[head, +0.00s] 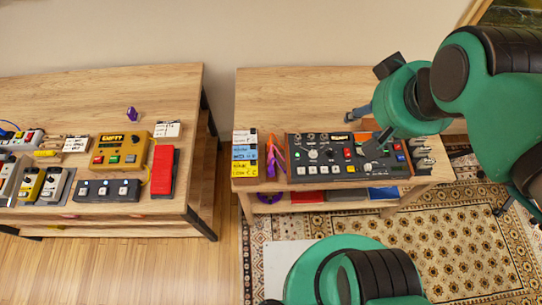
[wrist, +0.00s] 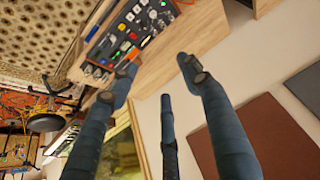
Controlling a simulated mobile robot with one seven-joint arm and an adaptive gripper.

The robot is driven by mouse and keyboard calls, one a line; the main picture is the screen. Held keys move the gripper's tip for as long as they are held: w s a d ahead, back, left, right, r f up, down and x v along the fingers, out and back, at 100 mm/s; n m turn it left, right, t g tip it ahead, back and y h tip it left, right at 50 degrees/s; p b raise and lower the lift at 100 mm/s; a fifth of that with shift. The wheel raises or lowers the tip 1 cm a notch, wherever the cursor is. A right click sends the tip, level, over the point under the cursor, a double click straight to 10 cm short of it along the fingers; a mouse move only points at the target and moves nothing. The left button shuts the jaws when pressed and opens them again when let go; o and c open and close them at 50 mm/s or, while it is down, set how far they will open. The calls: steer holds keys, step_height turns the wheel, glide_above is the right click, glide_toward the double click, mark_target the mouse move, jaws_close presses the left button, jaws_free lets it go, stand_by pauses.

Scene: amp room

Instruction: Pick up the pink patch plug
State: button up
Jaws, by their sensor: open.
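A slim pink piece (head: 280,156), which looks like the patch plug, lies or stands on the right table beside a purple piece (head: 270,160), just left of the black mixer panel (head: 340,168). It is too small to make out its exact shape. My gripper (head: 368,128) is over the right part of the right table, to the right of the pink piece and apart from it. In the wrist view my gripper (wrist: 158,76) has its blue fingers spread with nothing between them. I cannot make out the pink piece in the wrist view.
Coloured label cards (head: 244,155) lie left of the pink piece. Silver plugs (head: 423,153) stand at the right table's right end. The left table (head: 60,90) holds pedals, a yellow box (head: 118,152) and a purple item (head: 131,114). The right table's back left is bare.

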steer(key=shift+c, duration=1)
steer(key=w+a+f+m+g+p, duration=0.1)
steer(key=w+a+f+m+g, duration=0.1)
steer(key=w+a+f, duration=0.45)
steer(key=w+a+f+m+g, duration=0.1)
steer(key=w+a+f+m, duration=0.2)
steer(key=w+f, duration=0.5)
steer(key=w+a+f+m+g, duration=0.1)
steer(key=a+f, duration=0.2)
steer(key=f, duration=0.3)
steer(key=w+a+f+m, duration=0.1)
steer(key=w+a+f, duration=0.1)
steer(key=f, duration=0.5)
steer(key=w+a+f+m+g+p, duration=0.1)
steer(key=a+f+m, duration=0.1)
steer(key=a+f, duration=0.2)
step_height(320, 180, down, 3)
steer(key=shift+w+a+f+g, duration=0.15)
steer(key=shift+a+g, duration=0.1)
steer(key=shift+g, duration=0.05)
